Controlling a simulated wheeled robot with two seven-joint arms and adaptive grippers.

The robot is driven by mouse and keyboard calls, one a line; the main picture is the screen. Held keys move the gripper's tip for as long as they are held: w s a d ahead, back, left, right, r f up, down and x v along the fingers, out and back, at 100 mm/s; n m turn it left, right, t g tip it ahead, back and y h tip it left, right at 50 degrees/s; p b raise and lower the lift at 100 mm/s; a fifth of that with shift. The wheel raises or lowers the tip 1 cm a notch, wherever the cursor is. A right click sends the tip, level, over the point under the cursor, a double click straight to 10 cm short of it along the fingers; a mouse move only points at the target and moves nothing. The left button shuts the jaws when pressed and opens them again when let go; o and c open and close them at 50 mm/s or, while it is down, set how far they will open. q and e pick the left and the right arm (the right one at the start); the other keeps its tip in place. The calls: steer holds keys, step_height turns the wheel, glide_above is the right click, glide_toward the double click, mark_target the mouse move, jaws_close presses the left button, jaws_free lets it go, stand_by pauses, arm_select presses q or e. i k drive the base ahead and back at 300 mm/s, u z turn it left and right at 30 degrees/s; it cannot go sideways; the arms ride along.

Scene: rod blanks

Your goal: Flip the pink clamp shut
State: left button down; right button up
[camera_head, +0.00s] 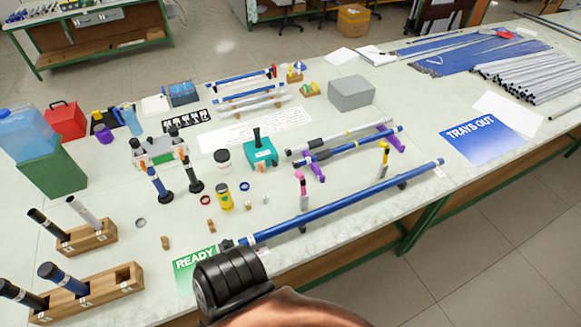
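The pink clamp (301,183) stands near the front of the table on a pale grey post, at the back side of a long blue rod (345,199). Its pink arm points up, away from the rod, so the clamp looks open. A yellow clamp (384,152) stands further right along the same rod, also with its arm up. The rod lies slanted, its dark left end near the green READY card. A black ribbed joint and copper-coloured link of my own arm fill the bottom middle. I see no fingertips of either gripper.
The READY card (190,267) lies left of my arm. Wooden holders (87,237) stand at left. The table's front edge runs close to the rod.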

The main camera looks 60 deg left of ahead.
mark_target(299, 173)
steer(key=u, duration=0.9)
